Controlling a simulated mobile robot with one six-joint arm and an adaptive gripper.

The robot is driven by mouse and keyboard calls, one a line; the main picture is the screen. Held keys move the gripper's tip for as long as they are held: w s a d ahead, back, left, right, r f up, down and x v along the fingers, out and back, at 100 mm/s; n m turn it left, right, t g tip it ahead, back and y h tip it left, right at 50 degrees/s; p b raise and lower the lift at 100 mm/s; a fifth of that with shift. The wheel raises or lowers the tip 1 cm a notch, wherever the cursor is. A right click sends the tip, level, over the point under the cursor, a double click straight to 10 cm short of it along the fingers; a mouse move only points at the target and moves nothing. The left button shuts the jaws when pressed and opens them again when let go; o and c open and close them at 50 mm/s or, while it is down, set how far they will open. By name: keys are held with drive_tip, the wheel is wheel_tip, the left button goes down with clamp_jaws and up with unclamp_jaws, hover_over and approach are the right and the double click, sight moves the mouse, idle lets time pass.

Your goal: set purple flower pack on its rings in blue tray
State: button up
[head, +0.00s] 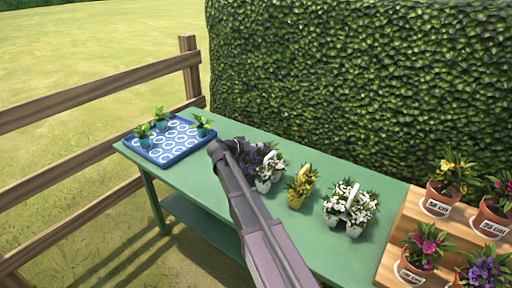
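The purple flower pack (266,154) stands on the green table, with purple blooms, green leaves and white pots with a pale handle. My arm hides its left part. The blue tray (172,150) lies at the table's far left end, with rows of white rings on its floor. My gripper (238,148) is between the tray and the purple pack, right at the pack's left side. Its fingers are too small and covered to tell whether they are open or touch the pack.
Green plants in blue pots stand in the tray at its left (143,134), back (160,118) and right (203,126). A yellow flower pack (300,186) and a white flower pack (350,208) stand to the right. A wooden stepped stand (398,222) holds labelled terracotta pots. A hedge (350,80) runs behind.

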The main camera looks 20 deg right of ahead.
drive_tip(key=shift+o, duration=0.3)
drive_tip(key=shift+r, duration=0.2)
drive_tip(key=p+v, duration=0.4)
drive_tip(key=v, duration=0.8)
drive_tip(key=shift+f, duration=0.15)
idle(0.4)
